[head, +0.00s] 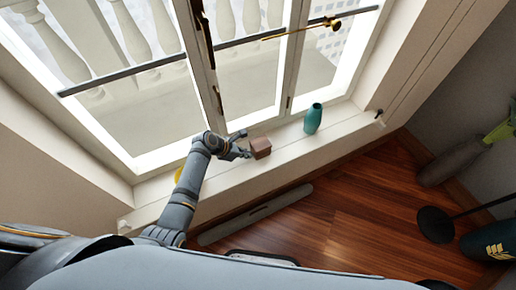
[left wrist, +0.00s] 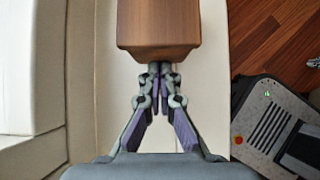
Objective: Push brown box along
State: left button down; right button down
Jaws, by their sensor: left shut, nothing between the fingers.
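The brown box (head: 261,147) sits on the white window sill (head: 285,146), in front of the window. In the left wrist view the brown box (left wrist: 158,25) fills the top middle, with a wood-grain face. My left gripper (head: 245,146) reaches along the sill from the left and is at the box's left side. In the left wrist view my left gripper (left wrist: 160,72) is shut and empty, its fingertips at the near edge of the box, seemingly touching it. My right gripper is not seen.
A teal vase (head: 313,118) stands on the sill to the right of the box, with a short bare stretch between. A yellow object (head: 178,174) is partly hidden behind my left arm. Below the sill is a wooden floor (head: 345,215).

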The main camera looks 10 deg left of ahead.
aim_at(256, 145)
pick_arm(q)
jog(key=shift+w+d, duration=0.65)
jog(key=shift+d, duration=0.35)
jog(key=shift+w+d, duration=0.65)
jog(key=shift+d, duration=0.35)
jog(key=shift+w+d+b, duration=0.25)
jog(key=shift+w+d, duration=0.2)
jog(key=shift+d, duration=0.15)
jog(key=shift+w+d+b, duration=0.25)
jog(key=shift+w+d, duration=0.15)
jog(key=shift+d, duration=0.2)
jog(key=shift+w+d+b, duration=0.4)
jog(key=shift+w+d, duration=0.15)
jog(key=shift+d, duration=0.3)
jog(key=shift+w+d+b, duration=0.35)
jog(key=shift+w+d, duration=0.2)
jog(key=shift+d, duration=0.25)
jog(key=s+a+p, duration=0.1)
jog(key=p, duration=0.1)
jog(key=s+a+r+p, duration=0.1)
jog(key=a+p, duration=0.1)
jog(key=s+a+r+p, duration=0.1)
jog(key=p, duration=0.2)
jog(key=shift+a+r, duration=0.15)
jog(key=shift+s+a, duration=0.15)
jog(key=shift+a, duration=0.15)
